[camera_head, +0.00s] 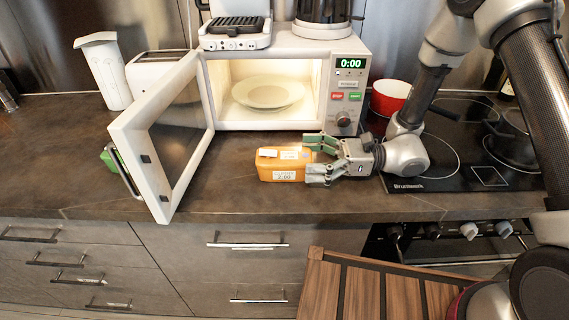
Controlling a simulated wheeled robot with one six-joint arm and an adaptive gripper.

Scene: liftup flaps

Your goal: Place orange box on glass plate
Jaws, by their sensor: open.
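An orange box (280,165) with white labels sits on the dark counter in front of the microwave. The glass plate (266,95) lies inside the lit microwave (344,95), whose door (166,135) stands open to the left. My gripper (318,159) comes in from the right at the box's right end, with its fingers spread open. Its fingertips are close to the box; I cannot tell whether they touch it. Nothing is on the plate.
A white toaster (156,71) and a white container (103,69) stand left behind the door. A red pot (390,97) and the dark hob (465,150) are on the right. A waffle maker (236,28) rests on the microwave. A slatted wooden surface (365,290) is below the counter.

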